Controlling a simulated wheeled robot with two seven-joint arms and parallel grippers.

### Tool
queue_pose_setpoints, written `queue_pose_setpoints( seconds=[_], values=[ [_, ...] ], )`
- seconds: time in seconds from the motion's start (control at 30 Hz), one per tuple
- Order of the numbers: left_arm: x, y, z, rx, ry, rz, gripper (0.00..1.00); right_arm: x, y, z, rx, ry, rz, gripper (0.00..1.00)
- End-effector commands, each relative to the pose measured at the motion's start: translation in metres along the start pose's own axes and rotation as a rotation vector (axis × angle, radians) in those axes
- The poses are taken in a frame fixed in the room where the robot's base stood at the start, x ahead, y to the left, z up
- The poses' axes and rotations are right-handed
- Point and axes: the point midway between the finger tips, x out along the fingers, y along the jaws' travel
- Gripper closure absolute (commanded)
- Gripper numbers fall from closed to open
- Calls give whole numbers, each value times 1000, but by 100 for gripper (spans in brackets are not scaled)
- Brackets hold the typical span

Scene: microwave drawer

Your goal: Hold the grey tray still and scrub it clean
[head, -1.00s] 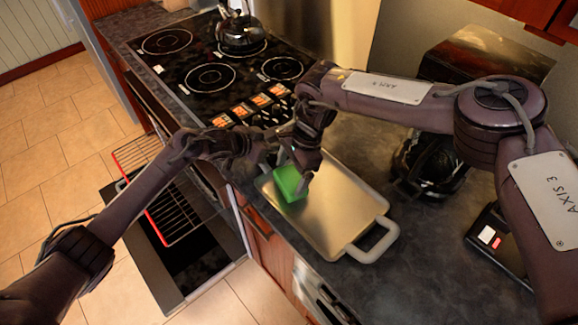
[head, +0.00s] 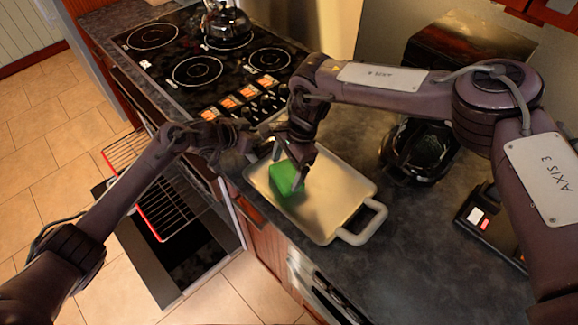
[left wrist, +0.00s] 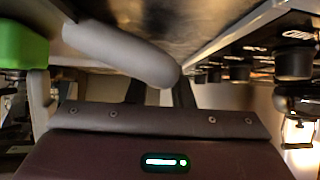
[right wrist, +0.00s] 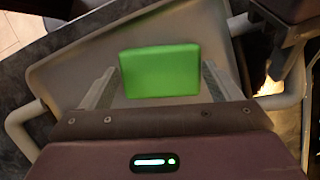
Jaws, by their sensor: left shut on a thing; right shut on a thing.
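The grey tray (head: 340,192) lies flat on the counter beside the stove, with one loop handle toward the front right. My right gripper (head: 297,162) is shut on a green sponge (head: 286,179), which is down at the tray's surface, left of its middle. The sponge also shows between the fingers in the right wrist view (right wrist: 160,72). My left gripper (head: 252,146) is at the tray's far left end, shut on the handle there. That handle (left wrist: 125,50) crosses the left wrist view. The fingers' exact grip is partly hidden in the head view.
The stovetop (head: 197,70) with a kettle (head: 226,22) and a row of knobs (head: 245,98) is close behind my left gripper. A dark coffee maker (head: 418,150) stands right of the tray. An open oven rack (head: 150,185) is below left.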

Motion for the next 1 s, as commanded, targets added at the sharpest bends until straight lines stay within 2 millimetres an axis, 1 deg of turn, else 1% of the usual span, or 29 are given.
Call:
queue_pose_setpoints(
  seconds=[0.03,0.07,0.1,0.23,0.43,0.57,0.67,1.0],
  values=[
    [1,5,-5,8,12,12,100,5,-5,1,-12,0,-15,76],
    [1,6,-6,9,13,13,100,5,-6,1,-13,0,-16,76],
    [1,6,-6,10,14,15,100,5,-7,1,-13,0,-16,84],
    [2,9,-8,12,18,22,100,7,-11,1,-15,2,-18,85],
    [3,12,-8,14,19,28,100,10,-23,4,-14,3,-18,85],
    [3,13,-8,14,18,29,100,11,-26,5,-15,2,-17,85],
    [3,13,-8,14,18,29,100,11,-24,4,-15,0,-16,85],
    [4,13,-7,13,18,30,100,9,-6,1,-15,-1,-11,85]
  ],
)
